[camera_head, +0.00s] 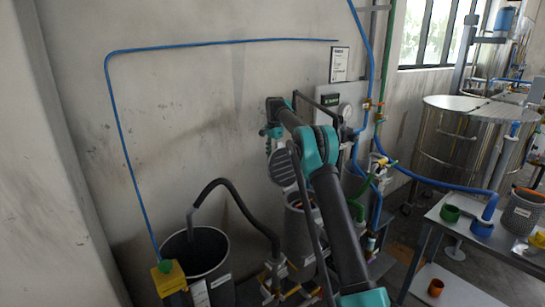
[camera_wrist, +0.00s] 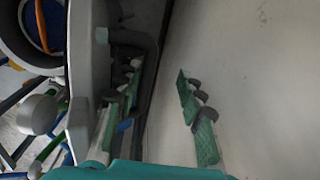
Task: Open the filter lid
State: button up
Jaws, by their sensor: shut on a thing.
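The filter lid (camera_head: 283,169) is a round dark disc in the head view, standing steeply tilted up above the filter housing (camera_head: 298,203). My gripper (camera_head: 272,134) is at the lid's upper side, close to the wall. In the wrist view a pale curved edge, likely the lid (camera_wrist: 79,85), stands beside the fingers. The exact contact is hard to see. The open housing (camera_wrist: 22,40) shows at the upper left with orange and blue inside.
A dark bin (camera_head: 205,240) with a black hose stands left of the filter. A gauge panel (camera_head: 343,110) and blue and green pipes are to the right. A steel tank (camera_head: 455,135) and a table (camera_head: 480,235) stand further right. The wall is very near the fingers.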

notch_tip(320, 180, up, 7)
jog(key=shift+s+r, duration=0.15)
dwell(0.4)
